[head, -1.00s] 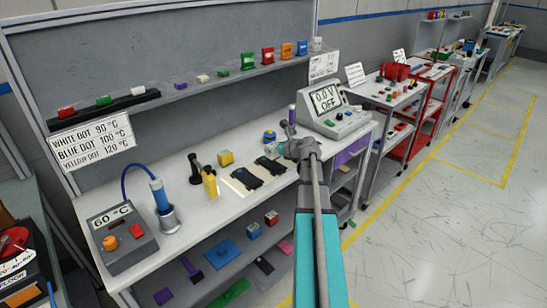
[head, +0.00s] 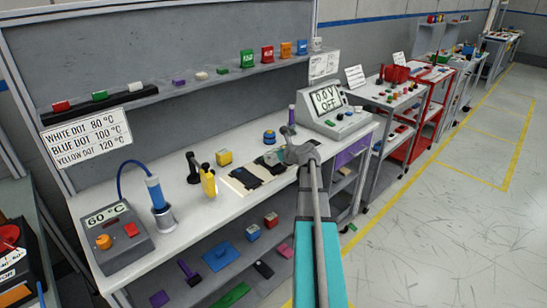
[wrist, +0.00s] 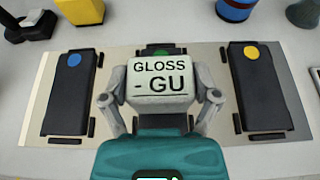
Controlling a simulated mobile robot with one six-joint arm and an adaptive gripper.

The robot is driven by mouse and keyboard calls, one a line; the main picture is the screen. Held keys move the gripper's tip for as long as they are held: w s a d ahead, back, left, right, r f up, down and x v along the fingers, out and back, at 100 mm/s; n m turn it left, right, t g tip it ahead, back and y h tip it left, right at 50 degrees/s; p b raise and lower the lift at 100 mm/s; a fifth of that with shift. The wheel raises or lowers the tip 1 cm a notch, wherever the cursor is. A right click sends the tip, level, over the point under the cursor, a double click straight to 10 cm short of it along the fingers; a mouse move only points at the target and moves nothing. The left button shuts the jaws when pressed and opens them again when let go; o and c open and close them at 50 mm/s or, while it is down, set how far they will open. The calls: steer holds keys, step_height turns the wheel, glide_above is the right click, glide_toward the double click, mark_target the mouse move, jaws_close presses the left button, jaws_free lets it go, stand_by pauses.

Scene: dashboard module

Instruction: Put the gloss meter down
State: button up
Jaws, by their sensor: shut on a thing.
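My gripper (wrist: 158,108) is shut on the gloss meter, with one grey finger on each side. The meter's white face (wrist: 160,78) reads "GLOSS - GU" in the wrist view; a teal block shows below it. In the head view, my gripper (head: 290,152) is over the right end of the bench's pale board, and a teal patch shows beside it. On the board (wrist: 205,58) lie a black piece with a blue dot (wrist: 68,95) at left and one with a yellow dot (wrist: 258,90) at right. A green dot shows behind the meter, which hides most of that middle area. Contact beneath it cannot be seen.
A yellow bottle (head: 208,182), a yellow block (head: 224,157) and a blue round item (head: 269,137) stand near the board. A voltage meter (head: 337,112) is at the right, a heater box (head: 118,237) at front left. Some bench top is clear between them.

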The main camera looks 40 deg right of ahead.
steer(key=shift+f, duration=0.15)
steer(key=o, duration=1.1)
steer(key=shift+c, duration=0.2)
steer(key=shift+s+r, duration=0.25)
steer(key=shift+r, duration=0.05)
steer(key=a+p+v, duration=0.1)
steer(key=p+v, duration=0.3)
steer(key=v, duration=0.7)
steer(key=shift+s+d+p, duration=0.25)
steer(key=shift+d+p, duration=0.1)
steer(key=shift+d, duration=0.15)
